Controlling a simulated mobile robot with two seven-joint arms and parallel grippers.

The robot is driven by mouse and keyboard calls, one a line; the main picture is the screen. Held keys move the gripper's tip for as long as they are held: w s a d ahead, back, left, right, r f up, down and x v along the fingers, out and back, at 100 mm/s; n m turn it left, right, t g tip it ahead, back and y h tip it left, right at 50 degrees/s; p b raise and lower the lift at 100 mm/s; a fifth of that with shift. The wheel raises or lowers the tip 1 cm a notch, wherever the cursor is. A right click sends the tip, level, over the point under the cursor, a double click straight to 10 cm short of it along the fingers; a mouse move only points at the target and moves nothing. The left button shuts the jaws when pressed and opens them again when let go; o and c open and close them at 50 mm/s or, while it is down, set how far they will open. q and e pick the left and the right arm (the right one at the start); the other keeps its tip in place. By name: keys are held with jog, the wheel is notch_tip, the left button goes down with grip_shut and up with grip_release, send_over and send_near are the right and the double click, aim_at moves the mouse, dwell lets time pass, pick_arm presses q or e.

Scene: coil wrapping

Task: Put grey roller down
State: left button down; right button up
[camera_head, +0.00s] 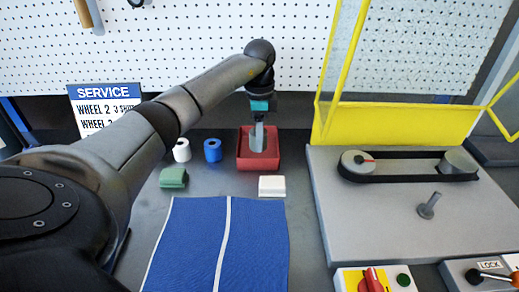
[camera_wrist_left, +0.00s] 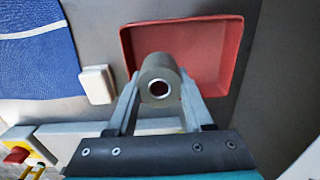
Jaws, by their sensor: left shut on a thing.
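The grey roller (camera_wrist_left: 156,66) is held between the two fingers of my left gripper (camera_wrist_left: 160,92) in the left wrist view, with its round end and central hole facing the camera. The red tray (camera_wrist_left: 232,60) lies behind it in that view. In the head view my left gripper (camera_head: 258,134) points down over the red tray (camera_head: 243,162). The fingers and roller overlap there, and I cannot tell whether the roller touches the tray floor. My right gripper is not in view.
White (camera_head: 181,150) and blue (camera_head: 212,150) rolls stand left of the tray. A green block (camera_head: 173,177) and a white block (camera_head: 271,186) lie nearer. A blue mat (camera_head: 190,245) covers the front; a belt machine (camera_head: 325,215) stands right.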

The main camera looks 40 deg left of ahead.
pick_arm(q)
jog(key=shift+f+b, duration=0.3)
jog(key=shift+f, duration=1.65)
jog(key=shift+f, duration=0.2)
jog(key=c, duration=0.6)
grip_release()
notch_tip(320, 180, up, 12)
jog(key=shift+r+p, duration=0.25)
jog(key=shift+p, duration=0.8)
